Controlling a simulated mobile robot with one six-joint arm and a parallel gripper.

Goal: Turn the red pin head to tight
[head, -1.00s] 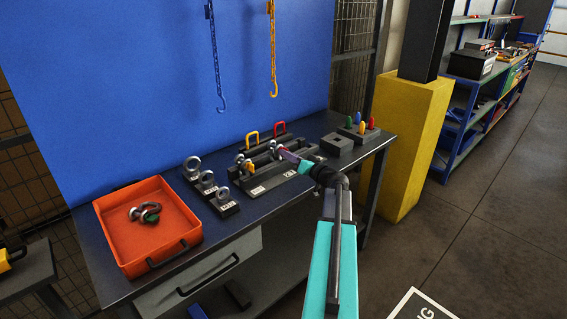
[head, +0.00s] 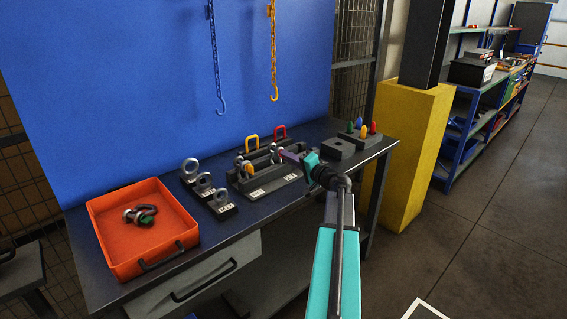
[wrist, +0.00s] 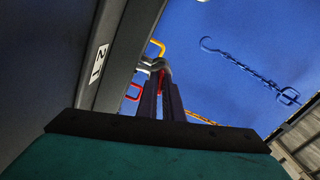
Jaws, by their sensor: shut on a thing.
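My gripper (head: 284,153) reaches in from the right to the dark fixture (head: 262,187) on the bench. In the wrist view its two fingers (wrist: 160,88) are close together, with a small red part, the red pin head (wrist: 161,74), at their tips beside a grey metal shackle (wrist: 166,67). The gripper is shut on this pin head, which the fingers mostly hide. How far the pin is turned cannot be told. Another shackle with a yellow pin head (head: 247,167) stands to the left on the fixture.
A grey block (head: 338,149) and a stand of coloured pegs (head: 354,137) are at right. Chains (head: 216,60) hang behind.

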